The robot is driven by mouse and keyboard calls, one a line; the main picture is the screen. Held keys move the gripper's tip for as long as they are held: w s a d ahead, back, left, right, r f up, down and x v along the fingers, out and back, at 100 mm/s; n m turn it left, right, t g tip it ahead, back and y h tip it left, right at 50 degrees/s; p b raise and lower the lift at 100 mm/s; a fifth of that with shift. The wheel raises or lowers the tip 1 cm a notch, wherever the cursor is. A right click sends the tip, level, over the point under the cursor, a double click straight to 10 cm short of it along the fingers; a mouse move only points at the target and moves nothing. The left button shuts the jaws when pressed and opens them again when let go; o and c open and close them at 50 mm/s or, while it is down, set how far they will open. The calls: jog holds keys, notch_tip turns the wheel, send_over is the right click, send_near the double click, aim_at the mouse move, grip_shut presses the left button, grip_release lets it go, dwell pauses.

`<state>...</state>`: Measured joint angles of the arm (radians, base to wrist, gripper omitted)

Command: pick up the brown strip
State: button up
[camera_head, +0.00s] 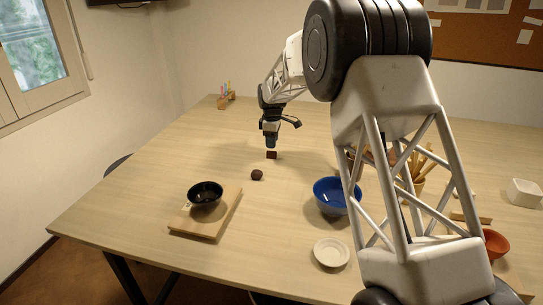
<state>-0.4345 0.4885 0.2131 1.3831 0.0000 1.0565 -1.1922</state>
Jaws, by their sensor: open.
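A small dark reddish-brown piece (271,155) lies on the table near the middle; it looks short and blocky from here, and it may be the brown strip. My gripper (270,144) points down directly above it, with the fingertips close to its top. The gripper is open; whether the fingers touch the piece is too small to tell. A light-brown flat piece (471,217) lies at the right, partly behind my arm.
A dark brown ball (257,175) sits just in front of the gripper. A black bowl (205,195) stands on a wooden board (228,207). A blue bowl (330,196), white dish (331,253) and orange bowl (496,244) stand nearer.

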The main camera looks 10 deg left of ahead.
aim_at(272, 152)
jog(key=shift+f, duration=0.3)
jog(key=shift+a+f, duration=0.1)
jog(key=shift+f, duration=2.5)
grip_shut()
